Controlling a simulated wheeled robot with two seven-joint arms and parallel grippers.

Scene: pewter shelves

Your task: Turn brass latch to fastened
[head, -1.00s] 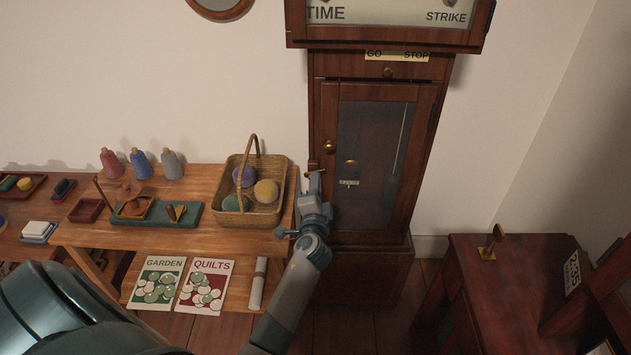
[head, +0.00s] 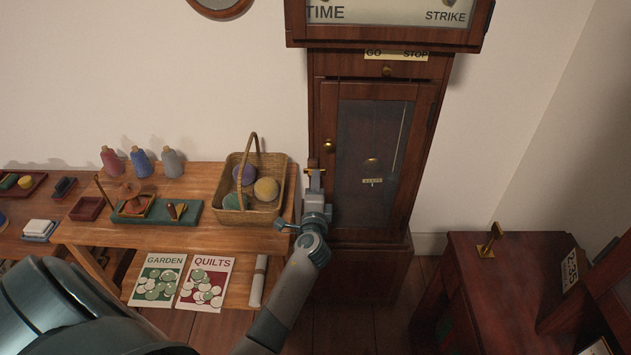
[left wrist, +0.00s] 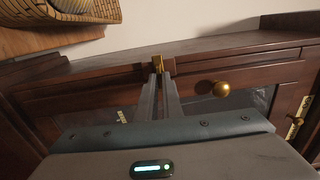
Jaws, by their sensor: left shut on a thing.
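The brass latch (head: 312,172) sits on the left edge of the tall wooden clock case's door (head: 329,105), below the round brass knob (head: 328,145). My left gripper (head: 316,178) reaches up to it from below. In the left wrist view, the latch (left wrist: 164,64) shows between and just beyond the fingertips of my left gripper (left wrist: 163,76), which are shut on it. The brass knob (left wrist: 221,89) is to the right there. The fingers hide part of the latch, so its exact turn is hard to tell. My right gripper is not in view.
A wicker basket (head: 281,205) of yarn balls stands on the wooden table just left of my left gripper. A dark red desk (head: 500,280) with a brass piece (head: 491,240) stands at the right. Floor shows between clock and desk.

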